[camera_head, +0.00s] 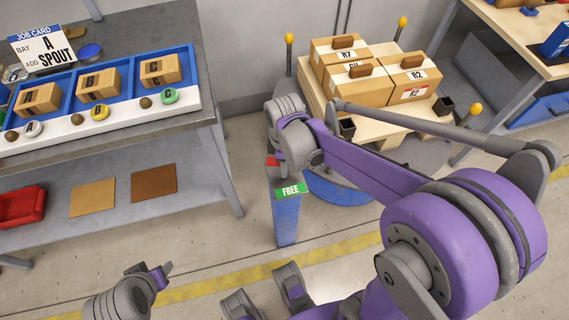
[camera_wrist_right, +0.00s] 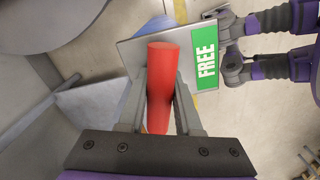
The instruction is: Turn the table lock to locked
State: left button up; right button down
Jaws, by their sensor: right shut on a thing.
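The table lock is a blue post (camera_head: 287,228) in front of the round turntable, with a green FREE label (camera_head: 290,191) on its top plate. A red handle (camera_head: 272,161) stands on the plate. In the right wrist view the red handle (camera_wrist_right: 162,85) rises between my fingers, with the FREE label (camera_wrist_right: 206,55) beside it. My right gripper (camera_wrist_right: 160,100) is shut on the handle; in the head view my arm largely hides the fingers. My left gripper (camera_head: 155,272) is low at the lower left, away from the lock, and its finger gap is unclear.
The turntable carries a wooden pallet (camera_head: 378,119) with several cartons and has yellow-tipped posts (camera_head: 289,40) around it. A bench at left holds a blue tray (camera_head: 122,72) with boxes. A red bin (camera_head: 22,205) sits on its lower shelf. Floor between bench and lock is clear.

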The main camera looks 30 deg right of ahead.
jog(key=shift+m, duration=0.3)
jog(key=m, duration=0.3)
jog(key=shift+m, duration=0.4)
jog(key=m, duration=0.3)
jog(key=shift+m, duration=0.3)
jog(key=m, duration=0.4)
jog(key=shift+p, duration=0.3)
jog(key=shift+m, duration=2.1)
jog(key=c, duration=0.6)
grip_release()
